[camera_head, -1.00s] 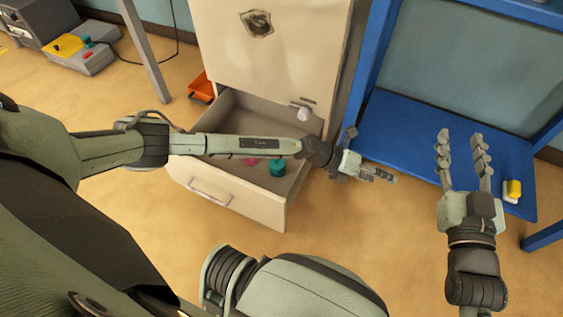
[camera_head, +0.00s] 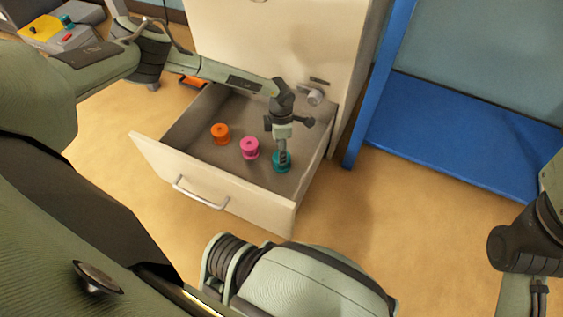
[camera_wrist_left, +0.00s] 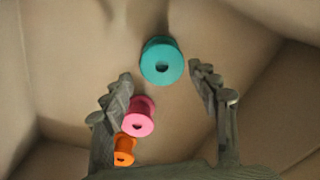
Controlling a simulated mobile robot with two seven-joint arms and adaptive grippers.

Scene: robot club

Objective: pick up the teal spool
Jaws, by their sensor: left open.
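The teal spool (camera_head: 281,161) stands upright in the open drawer, near its right wall. My left gripper (camera_head: 283,153) points down over it in the head view and partly covers it. In the left wrist view the teal spool (camera_wrist_left: 161,61) shows from above, ahead of and between the spread fingers of my left gripper (camera_wrist_left: 162,84), with nothing held. The contact between fingers and spool cannot be made out. My right arm (camera_head: 530,240) is at the right edge of the head view; its gripper is out of the picture.
A pink spool (camera_head: 250,148) and an orange spool (camera_head: 220,133) stand left of the teal one in the drawer (camera_head: 215,183). The pink one lies close to a left finger in the wrist view. The cabinet front (camera_head: 275,40) rises behind; a blue shelf (camera_head: 460,130) is at right.

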